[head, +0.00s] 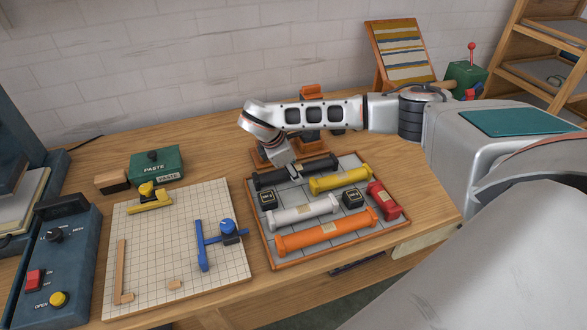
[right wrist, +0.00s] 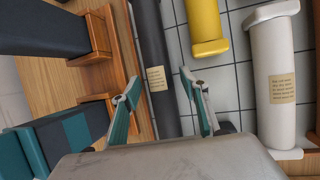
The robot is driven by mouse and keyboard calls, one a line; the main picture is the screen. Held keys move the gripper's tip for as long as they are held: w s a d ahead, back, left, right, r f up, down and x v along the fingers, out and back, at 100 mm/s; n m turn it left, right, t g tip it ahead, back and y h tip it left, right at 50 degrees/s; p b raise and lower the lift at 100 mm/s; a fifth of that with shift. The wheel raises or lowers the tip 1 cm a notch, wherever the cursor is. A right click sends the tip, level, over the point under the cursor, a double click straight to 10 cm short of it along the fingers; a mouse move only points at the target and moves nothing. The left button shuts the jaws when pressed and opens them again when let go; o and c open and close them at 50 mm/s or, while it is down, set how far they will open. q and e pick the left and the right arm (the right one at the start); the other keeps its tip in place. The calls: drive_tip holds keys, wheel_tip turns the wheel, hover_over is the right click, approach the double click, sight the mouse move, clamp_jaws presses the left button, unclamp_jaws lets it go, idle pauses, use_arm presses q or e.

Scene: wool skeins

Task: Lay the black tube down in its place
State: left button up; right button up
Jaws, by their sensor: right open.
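The black tube (head: 318,165) lies along the back of the tiled tray with an orange rim (head: 260,224). My right gripper (head: 294,174) is low over the tube's middle. In the right wrist view the tube (right wrist: 152,45), with a pale label, runs in between the two open fingertips of the gripper (right wrist: 160,88). I cannot tell whether the fingers touch it. The near end of the tube is hidden behind the gripper body there. My left gripper is not in view.
The tray also holds a yellow tube (head: 340,178), a white tube (head: 303,212), an orange tube (head: 326,232), a red piece (head: 384,200) and two small black blocks. A wooden stand (right wrist: 104,60) is close beside the gripper. A gridded board (head: 165,240) lies left.

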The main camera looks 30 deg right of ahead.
drive_tip(key=v, duration=1.2)
